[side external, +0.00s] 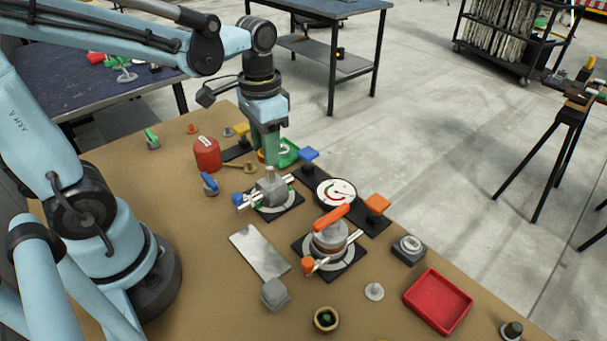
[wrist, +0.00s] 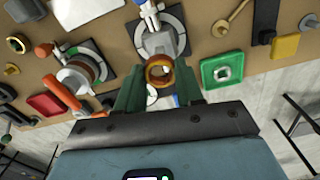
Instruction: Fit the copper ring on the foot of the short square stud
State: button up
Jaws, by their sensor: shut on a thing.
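My gripper (side external: 268,152) is shut on the copper ring (wrist: 160,64), which sits between the two green fingertips (wrist: 159,78) in the wrist view. In the side view the fingers hide most of the ring. A grey square stud (side external: 271,187) stands on a round plate over a dark base, with white bars and blue handles beside it. It also shows in the wrist view (wrist: 158,43), just beyond the ring. In the side view my gripper is above and behind the stud, and the ring looks apart from it. The ring partly covers the stud's near side in the wrist view.
A second fixture (side external: 330,238) with an orange handle stands in front. A dial (side external: 336,192), a green tray (side external: 290,157) and a red can (side external: 207,153) are close by. A red tray (side external: 438,300) and a grey block (side external: 275,294) lie nearer the front. Bare tabletop lies at left.

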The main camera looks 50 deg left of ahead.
aim_at(269, 169)
notch_tip(269, 169, up, 3)
jog(key=shift+w+r+m, duration=0.1)
jog(key=shift+r+m, duration=0.05)
jog(key=shift+m, duration=0.35)
jog(key=shift+f, duration=2.45)
jog(key=shift+f, duration=2.2)
dwell(0.4)
jog(key=o, duration=1.5)
jog(key=shift+o, duration=0.2)
jog(key=shift+r, duration=3.8)
